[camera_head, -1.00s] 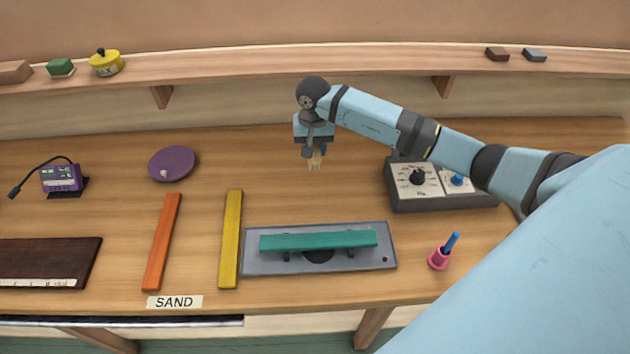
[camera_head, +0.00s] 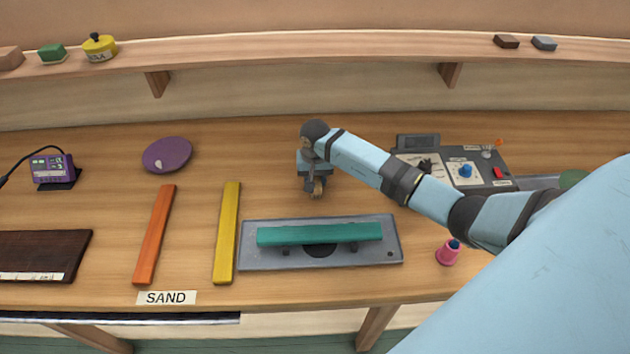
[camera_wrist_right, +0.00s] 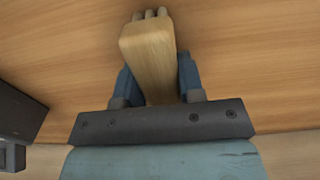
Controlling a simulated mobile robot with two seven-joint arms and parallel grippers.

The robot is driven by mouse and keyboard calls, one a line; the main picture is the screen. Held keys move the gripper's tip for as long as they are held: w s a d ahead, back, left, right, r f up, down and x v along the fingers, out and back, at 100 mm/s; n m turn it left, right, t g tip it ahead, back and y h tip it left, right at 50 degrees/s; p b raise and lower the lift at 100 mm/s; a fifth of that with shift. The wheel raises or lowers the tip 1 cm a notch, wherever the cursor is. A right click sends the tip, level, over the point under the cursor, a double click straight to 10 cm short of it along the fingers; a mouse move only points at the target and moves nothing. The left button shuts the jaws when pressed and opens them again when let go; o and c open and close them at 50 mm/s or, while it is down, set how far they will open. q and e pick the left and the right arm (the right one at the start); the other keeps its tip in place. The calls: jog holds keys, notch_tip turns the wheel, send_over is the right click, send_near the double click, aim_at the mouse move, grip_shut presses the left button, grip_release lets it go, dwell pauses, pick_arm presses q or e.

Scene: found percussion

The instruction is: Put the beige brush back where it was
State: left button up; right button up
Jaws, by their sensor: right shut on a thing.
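The beige brush (camera_wrist_right: 147,52) is held in my right gripper (camera_wrist_right: 153,88), with a finger on each side of its pale wooden body. Several short rounded tips show at its far end. In the head view my right gripper (camera_head: 316,189) hangs over the bench, behind the grey plate with the teal bar. Only a small part of the brush shows there. I cannot tell whether the brush touches the bench. My left gripper is not in view.
The teal bar (camera_head: 318,234) lies across the grey plate (camera_head: 392,243). Yellow (camera_head: 227,235) and orange (camera_head: 155,235) bars, a purple disc (camera_head: 167,155) and a SAND label (camera_head: 167,298) are to the left. A pink cup (camera_head: 448,255) and dial box (camera_head: 488,172) are right. Bench behind the teal bar is mostly clear.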

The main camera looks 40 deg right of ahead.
jog(key=shift+r, duration=0.15)
jog(key=o, duration=0.5)
jog(key=shift+f, duration=0.2)
jog(key=o, duration=0.4)
